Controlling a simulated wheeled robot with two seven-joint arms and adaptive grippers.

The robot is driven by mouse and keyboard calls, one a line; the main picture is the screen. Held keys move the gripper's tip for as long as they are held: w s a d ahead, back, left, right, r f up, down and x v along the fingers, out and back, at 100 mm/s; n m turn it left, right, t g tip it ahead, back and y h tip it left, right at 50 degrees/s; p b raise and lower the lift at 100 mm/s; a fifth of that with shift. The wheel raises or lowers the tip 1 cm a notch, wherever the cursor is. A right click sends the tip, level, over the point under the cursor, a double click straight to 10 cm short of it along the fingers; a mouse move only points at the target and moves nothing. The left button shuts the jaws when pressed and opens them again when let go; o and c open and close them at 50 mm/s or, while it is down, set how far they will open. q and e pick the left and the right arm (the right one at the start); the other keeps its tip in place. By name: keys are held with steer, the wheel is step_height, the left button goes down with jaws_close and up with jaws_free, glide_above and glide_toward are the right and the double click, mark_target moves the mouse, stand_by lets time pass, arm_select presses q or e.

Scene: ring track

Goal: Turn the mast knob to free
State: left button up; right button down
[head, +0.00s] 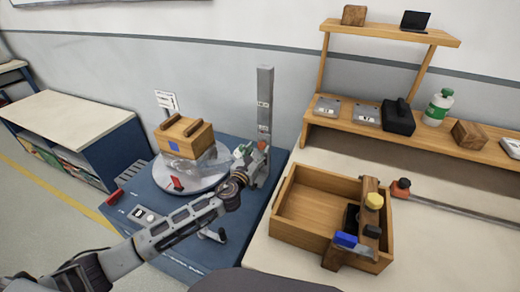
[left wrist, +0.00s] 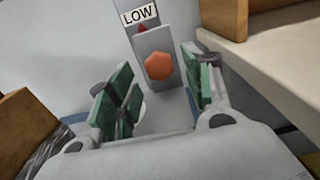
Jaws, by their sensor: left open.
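The grey mast (head: 265,95) stands upright at the back right of the blue bench, with small labels on its face. The mast knob (left wrist: 159,66) is orange and six-sided, on a grey plate in the left wrist view. A "LOW" label (left wrist: 139,14) and a red pointer mark are just above it. In the head view the knob (head: 262,145) shows small beside my left gripper (head: 250,154). In the wrist view the open left gripper (left wrist: 160,88) has green pads left and right of the knob's line, with a gap between. Contact is not visible. My right gripper is not in view.
A round turntable (head: 205,181) with a wooden box (head: 184,138) is left of the mast. A wooden tray (head: 290,235) with tools stands on the pale table at right. A shelf (head: 350,130) is behind it.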

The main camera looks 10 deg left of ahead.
arm_select(q)
steer(key=shift+w+d, duration=0.2)
steer(key=shift+w, duration=1.1)
steer(key=shift+c, duration=0.4)
steer(key=c, duration=0.9)
